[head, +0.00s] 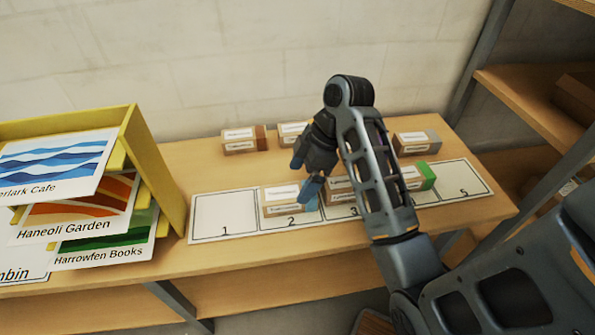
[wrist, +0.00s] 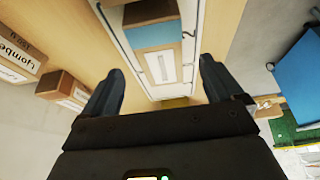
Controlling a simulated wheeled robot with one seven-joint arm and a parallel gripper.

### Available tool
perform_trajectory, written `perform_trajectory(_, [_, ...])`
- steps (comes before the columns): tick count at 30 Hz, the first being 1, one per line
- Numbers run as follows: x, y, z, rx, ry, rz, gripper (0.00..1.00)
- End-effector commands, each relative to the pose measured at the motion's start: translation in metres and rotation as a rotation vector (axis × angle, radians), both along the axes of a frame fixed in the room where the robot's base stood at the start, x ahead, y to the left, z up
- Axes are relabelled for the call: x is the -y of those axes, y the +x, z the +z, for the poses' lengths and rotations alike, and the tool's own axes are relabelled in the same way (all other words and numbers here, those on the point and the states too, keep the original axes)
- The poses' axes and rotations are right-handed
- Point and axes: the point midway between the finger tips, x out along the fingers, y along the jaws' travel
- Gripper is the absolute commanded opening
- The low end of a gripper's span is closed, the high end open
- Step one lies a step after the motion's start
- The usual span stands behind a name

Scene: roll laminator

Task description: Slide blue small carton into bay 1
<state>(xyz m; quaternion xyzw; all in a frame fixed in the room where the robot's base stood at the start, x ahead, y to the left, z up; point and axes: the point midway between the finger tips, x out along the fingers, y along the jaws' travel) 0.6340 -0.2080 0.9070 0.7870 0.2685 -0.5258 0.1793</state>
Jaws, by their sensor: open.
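The blue small carton (wrist: 160,65) sits in bay 2, its blue end and white label showing between my fingers in the wrist view. In the head view the same carton (head: 282,203) stands over the 2, its right end partly hidden by my gripper. My gripper (head: 305,172) is open and empty, close to this carton at its right and back. In the wrist view, my fingers (wrist: 158,85) are spread with the carton beyond them. Bay 1 (head: 224,212) is an empty outlined cell just left of bay 2.
A carton with a green end (head: 427,177) sits right of my arm, and bay 5 (head: 460,180) looks clear. Several cartons stand in a back row, including a brown one (head: 245,140). A yellow rack (head: 160,165) with printed cards borders bay 1 on the left.

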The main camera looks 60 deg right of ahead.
Motion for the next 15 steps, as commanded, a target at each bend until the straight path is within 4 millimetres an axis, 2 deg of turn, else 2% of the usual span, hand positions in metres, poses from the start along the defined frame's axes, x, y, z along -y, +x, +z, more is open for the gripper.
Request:
perform_trajectory(1, [-0.001,0.002,-0.011,0.0,0.0,0.001,0.94])
perform_trajectory(3, [-0.003,0.004,-0.019,0.0,-0.001,0.002,0.94])
perform_trajectory(15, [-0.015,0.019,-0.058,-0.001,0.0,0.0,0.94])
